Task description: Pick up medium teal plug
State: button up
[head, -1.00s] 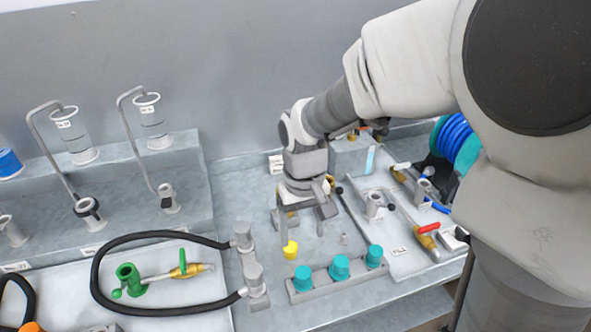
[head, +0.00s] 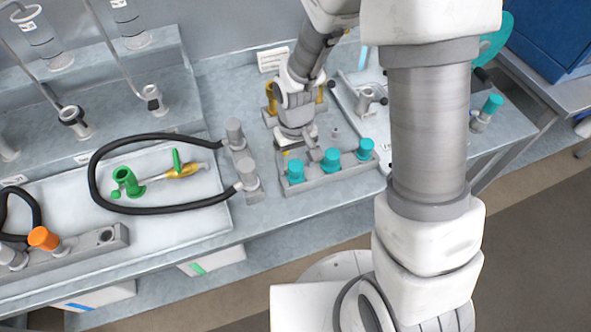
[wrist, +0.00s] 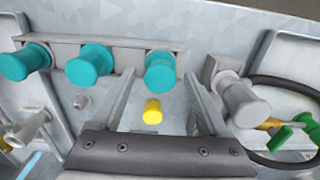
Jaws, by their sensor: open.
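Three teal plugs stand in a row in a grey rack (head: 322,180): left (head: 296,172), middle (head: 331,160) and right (head: 365,149) in the head view. They look close in size, so I cannot tell by size which is medium. In the wrist view the row is reversed: right plug (wrist: 25,62), middle plug (wrist: 90,65), left plug (wrist: 160,70). My gripper (head: 302,152) is open and empty, pointing down just behind the rack. In the wrist view its fingers (wrist: 160,82) frame the left plug, apart from it. A yellow plug (wrist: 152,111) shows between the fingers.
Two grey plugs (head: 234,134) stand left of the rack, joined to a black hose (head: 95,170). A green and yellow valve (head: 150,182) lies within the hose loop. Another teal plug (head: 491,104) is far right. A small grey peg (wrist: 82,101) stands behind the rack.

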notch_tip(320, 180, down, 2)
grip_shut()
dwell(0.6)
